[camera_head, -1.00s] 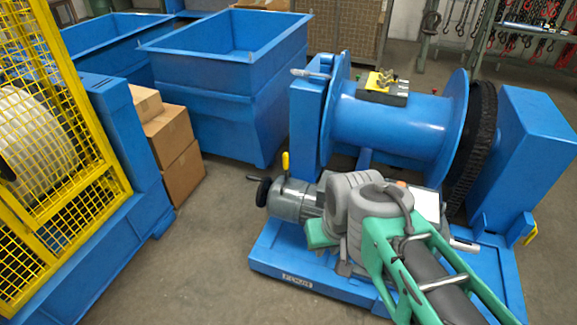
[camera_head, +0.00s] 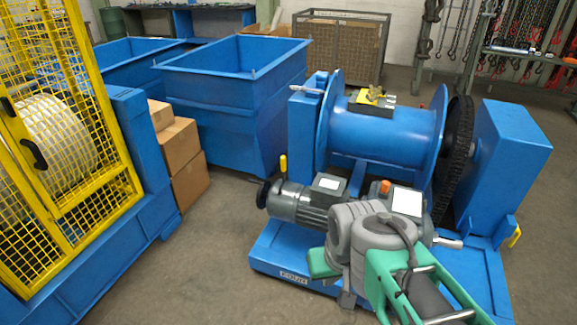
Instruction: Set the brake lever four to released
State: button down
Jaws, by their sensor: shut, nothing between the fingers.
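A short lever with a yellow grip (camera_head: 283,164) stands upright at the left end of the grey motor (camera_head: 300,203), beside a black handwheel (camera_head: 263,194). It looks like a brake lever, but I see no number on it. A pale lever (camera_head: 447,242) sticks out to the right from the drive unit, and another pale one (camera_head: 307,91) lies at the drum's upper left. My folded grey and green arm covers the lower front of the drive. I cannot make out my gripper's fingers; they seem hidden behind the arm's own links.
A blue drum (camera_head: 385,135) stands on a blue base frame (camera_head: 270,255), with a black chain (camera_head: 457,150) and blue housing (camera_head: 505,150) at right. A yellow mesh cage (camera_head: 75,150), cardboard boxes (camera_head: 178,145) and blue bins (camera_head: 235,85) bound the left. Bare floor lies at front left.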

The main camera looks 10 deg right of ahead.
aim_at(283, 159)
jog(key=u, duration=0.5)
jog(key=i, duration=1.5)
jog(key=u, duration=0.25)
